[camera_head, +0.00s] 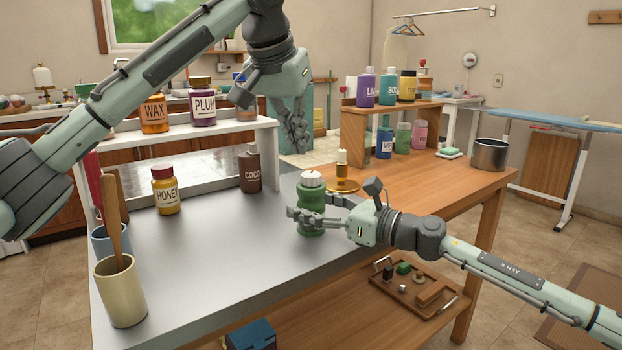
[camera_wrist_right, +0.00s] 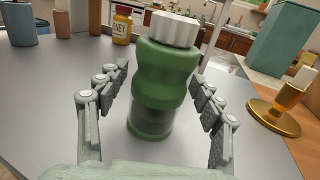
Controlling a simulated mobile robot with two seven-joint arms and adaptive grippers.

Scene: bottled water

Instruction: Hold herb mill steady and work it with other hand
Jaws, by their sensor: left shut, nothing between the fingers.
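The herb mill (camera_head: 311,190) is a green, waisted bottle with a white ribbed cap. It stands upright on the grey metal worktop and also shows large in the right wrist view (camera_wrist_right: 165,75). My right gripper (camera_head: 308,215) is low around the mill, one finger on each side. In the right wrist view the fingers (camera_wrist_right: 160,100) are apart, with gaps beside the mill's lower body, so it looks open. My left gripper (camera_head: 297,140) is shut and empty, raised in the air above and behind the mill, pointing down.
A brown cocoa bottle (camera_head: 250,170) and honey jar (camera_head: 165,190) stand to the left. A beige cup (camera_head: 121,292) is at front left. The front worktop is clear.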

